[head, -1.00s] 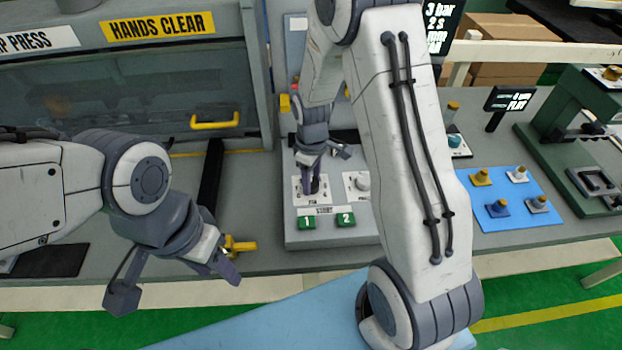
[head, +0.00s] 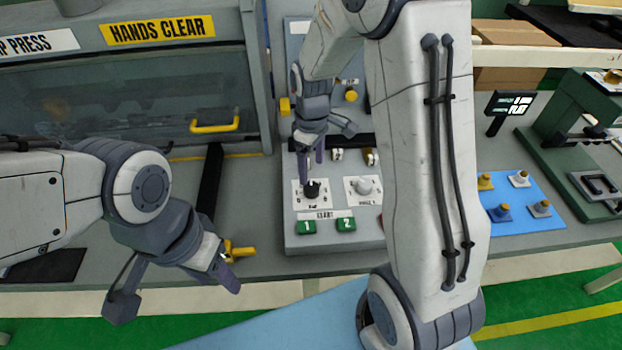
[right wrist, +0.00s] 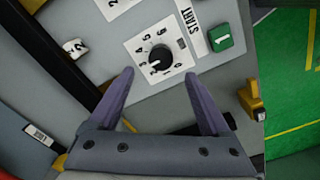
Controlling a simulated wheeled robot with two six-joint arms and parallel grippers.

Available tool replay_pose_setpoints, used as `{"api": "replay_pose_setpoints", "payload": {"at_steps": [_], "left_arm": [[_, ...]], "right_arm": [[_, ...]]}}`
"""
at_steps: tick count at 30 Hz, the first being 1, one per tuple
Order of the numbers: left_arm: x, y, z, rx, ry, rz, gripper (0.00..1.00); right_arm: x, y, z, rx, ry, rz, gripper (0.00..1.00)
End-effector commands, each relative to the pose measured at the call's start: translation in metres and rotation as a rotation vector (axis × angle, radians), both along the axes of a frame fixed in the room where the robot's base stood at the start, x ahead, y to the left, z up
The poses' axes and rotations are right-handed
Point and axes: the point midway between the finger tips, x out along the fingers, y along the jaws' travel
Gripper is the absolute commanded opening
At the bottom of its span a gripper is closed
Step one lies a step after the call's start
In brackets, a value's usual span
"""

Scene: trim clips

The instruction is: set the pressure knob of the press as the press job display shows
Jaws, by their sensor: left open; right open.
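A black knob (head: 312,190) on a white dial plate sits on the left of the grey control panel (head: 290,238). A pale grey knob (head: 364,186) on its own plate, with a partly readable label, is to its right. My right gripper (head: 316,152) is open and empty, just above and behind the black knob. My arm hides the press job display. My left gripper (head: 178,288) is open and empty at the front edge.
Green buttons 1 (head: 306,227) and 2 (head: 345,224) sit below the knobs. A yellow fitting (head: 240,249) is beside my left gripper. The press guard (head: 150,100) stands at left. A small display (head: 510,103) and a blue mat (head: 525,225) with several knobs are at right.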

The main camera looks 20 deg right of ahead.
Motion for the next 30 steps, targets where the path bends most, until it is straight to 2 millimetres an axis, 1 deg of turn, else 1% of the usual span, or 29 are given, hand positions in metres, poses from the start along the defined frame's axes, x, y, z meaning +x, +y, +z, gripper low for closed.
{"api": "replay_pose_setpoints", "payload": {"at_steps": [1, 3, 7, 11, 24, 26, 29, 30], "left_arm": [[0.000, 0.000, -0.003, 0.000, 0.000, 0.000, 0.50], [0.000, 0.000, -0.004, 0.000, 0.000, 0.000, 0.50], [0.000, 0.000, -0.005, 0.000, 0.000, 0.000, 0.50], [0.000, 0.000, -0.005, 0.000, 0.000, 0.000, 0.50], [0.000, 0.000, -0.004, 0.000, 0.000, 0.000, 0.50], [0.000, 0.000, -0.004, 0.000, 0.000, 0.000, 0.50], [0.000, 0.000, -0.004, 0.000, 0.000, 0.000, 0.50], [0.000, 0.000, -0.004, 0.000, 0.000, 0.000, 0.50]], "right_arm": [[0.001, 0.000, 0.009, 0.000, -0.006, 0.000, 0.81], [0.001, 0.000, 0.019, 0.000, -0.005, 0.000, 0.81], [0.001, 0.000, 0.031, 0.000, -0.003, 0.000, 0.81], [0.000, 0.000, 0.035, 0.000, 0.000, 0.000, 0.81], [-0.001, 0.002, 0.036, 0.001, -0.001, 0.001, 0.81], [-0.005, 0.010, 0.040, 0.002, -0.004, 0.002, 0.81], [-0.026, 0.041, 0.053, 0.011, -0.010, 0.003, 0.81], [-0.041, 0.058, 0.060, 0.017, -0.014, 0.001, 0.81]]}}
